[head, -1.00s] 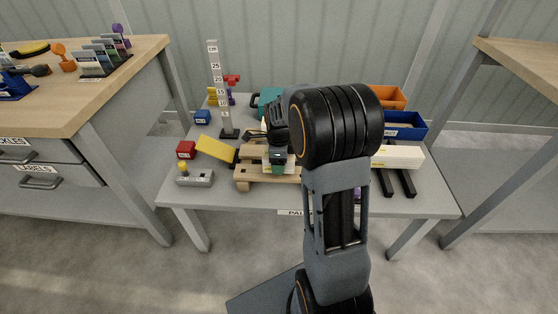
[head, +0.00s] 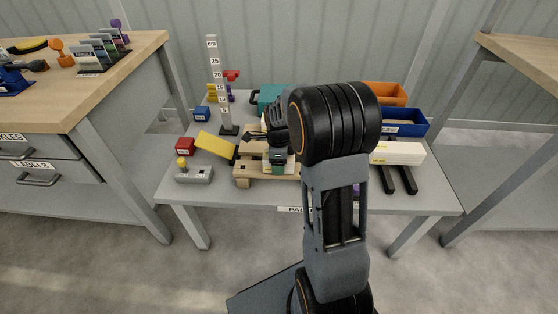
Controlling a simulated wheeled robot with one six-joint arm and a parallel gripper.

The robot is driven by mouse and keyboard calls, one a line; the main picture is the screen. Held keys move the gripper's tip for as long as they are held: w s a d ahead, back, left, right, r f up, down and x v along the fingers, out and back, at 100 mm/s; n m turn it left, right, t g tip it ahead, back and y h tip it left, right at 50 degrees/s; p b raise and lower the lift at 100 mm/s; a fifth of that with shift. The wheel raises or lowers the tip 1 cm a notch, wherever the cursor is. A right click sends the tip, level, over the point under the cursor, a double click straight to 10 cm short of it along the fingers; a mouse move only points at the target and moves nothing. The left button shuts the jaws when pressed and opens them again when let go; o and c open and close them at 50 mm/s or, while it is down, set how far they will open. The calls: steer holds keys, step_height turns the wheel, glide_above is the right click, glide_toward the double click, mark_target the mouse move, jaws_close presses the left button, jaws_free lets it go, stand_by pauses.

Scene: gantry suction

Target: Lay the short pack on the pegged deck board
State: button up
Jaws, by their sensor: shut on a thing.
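The wooden deck board (head: 242,170) lies like a low pallet at the middle front of the table. My gripper (head: 278,160) points down over it, shut on a small cream pack (head: 290,167), which I take to be the short pack. The pack shows only as narrow strips beside the fingers, at or just above the board. Whether it touches the board cannot be told. My arm hides the board's right part, and any pegs are not clear. A longer cream pack (head: 398,153) with a yellow label lies on two black rails at right.
A measuring post (head: 225,85) stands behind the board at left. Blue (head: 405,130) and orange bins (head: 385,88) stand back right.

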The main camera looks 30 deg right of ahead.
steer(key=o, duration=1.1)
step_height(320, 180, up, 14)
steer(key=p, duration=0.5)
steer(key=shift+f, duration=0.1)
steer(key=s+a+r+n+t+p, duration=0.1)
steer(key=s+a+r+n+p, duration=0.2)
steer(key=s+r+n+p, duration=0.2)
steer(key=s+a+r+n+t+p, duration=0.1)
steer(key=s+a+r+n+p, duration=0.2)
steer(key=r+n+p, duration=0.7)
steer(key=s+a+r+n+t+p, duration=0.1)
steer(key=s+a+r+n+p, duration=0.2)
steer(key=s+r+n+p, duration=0.5)
steer(key=shift+a+r+n+t+p, duration=0.15)
steer(key=shift+r+p, duration=0.8)
steer(key=shift+r, duration=0.55)
steer(key=shift+a+r+n+t+p, duration=0.15)
steer(key=shift+r+p, duration=0.75)
steer(key=shift+r, duration=0.6)
steer(key=shift+s+n, duration=0.1)
steer(key=shift+n, duration=0.2)
